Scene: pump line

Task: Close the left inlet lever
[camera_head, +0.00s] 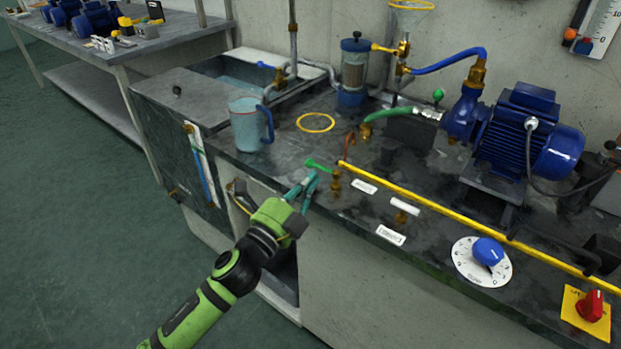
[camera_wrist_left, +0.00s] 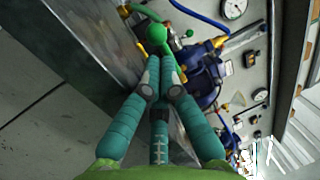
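A green lever (camera_head: 319,166) with a rounded end sits on a small brass valve (camera_head: 336,183) at the bench's front edge, where the yellow pipe starts. In the left wrist view a green ball end (camera_wrist_left: 156,33) shows just beyond my fingertips. My left gripper (camera_head: 309,180) reaches up from the front, just below and beside the green lever. Its teal fingers (camera_wrist_left: 158,75) come together at the tips, with nothing visible between them. I cannot tell whether the tips touch the lever. My right gripper is not in view.
A blue-handled jug (camera_head: 247,125) and a yellow ring (camera_head: 315,122) stand left of the valve. The yellow pipe (camera_head: 440,205) runs right along the bench, past a blue dial knob (camera_head: 488,251) and a red switch (camera_head: 590,305). A blue pump (camera_head: 525,130) stands behind.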

